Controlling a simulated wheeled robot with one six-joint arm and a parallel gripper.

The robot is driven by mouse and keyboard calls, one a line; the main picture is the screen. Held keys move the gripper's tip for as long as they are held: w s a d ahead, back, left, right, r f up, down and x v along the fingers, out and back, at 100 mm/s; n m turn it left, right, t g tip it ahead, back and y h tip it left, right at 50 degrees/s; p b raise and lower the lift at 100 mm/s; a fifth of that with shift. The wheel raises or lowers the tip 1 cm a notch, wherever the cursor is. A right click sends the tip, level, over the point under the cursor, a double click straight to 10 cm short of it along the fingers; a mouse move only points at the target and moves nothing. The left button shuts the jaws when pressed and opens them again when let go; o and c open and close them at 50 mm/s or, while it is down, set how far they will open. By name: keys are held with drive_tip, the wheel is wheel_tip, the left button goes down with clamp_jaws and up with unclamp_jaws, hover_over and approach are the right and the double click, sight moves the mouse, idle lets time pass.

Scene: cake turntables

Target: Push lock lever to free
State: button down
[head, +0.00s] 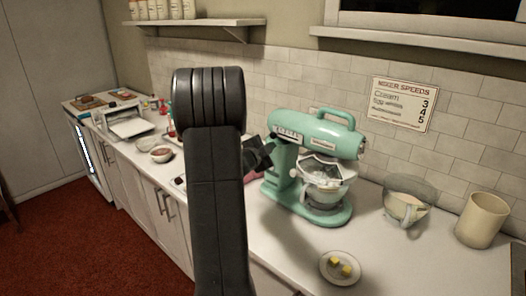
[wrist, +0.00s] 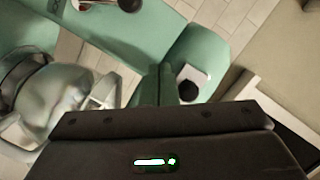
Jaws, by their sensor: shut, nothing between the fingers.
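The mint-green stand mixer (head: 318,133) stands on the counter, with a bowl (head: 325,193) under its head. My gripper (head: 262,152) is shut and empty, beside the mixer's left side near its upright column; I cannot tell whether it touches. In the wrist view the dark gripper body fills the bottom, with the green mixer housing (wrist: 200,55) close beyond it. A small black knob (wrist: 188,91) on a pale plate (wrist: 194,75) shows there; I cannot tell whether it is the lock lever. My fingertips are not clear in that view.
A plate with yellow pieces (head: 341,268) lies in front of the mixer. A glass bowl (head: 409,201) and a cream canister (head: 482,220) stand to the right. Small bowls and a white appliance (head: 126,121) are farther left. The front right counter is clear.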

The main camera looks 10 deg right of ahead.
drive_tip(key=b+v, duration=0.2)
drive_tip(key=v, duration=0.8)
drive_tip(key=shift+w+a+r, duration=0.3)
drive_tip(key=shift+r, duration=0.1)
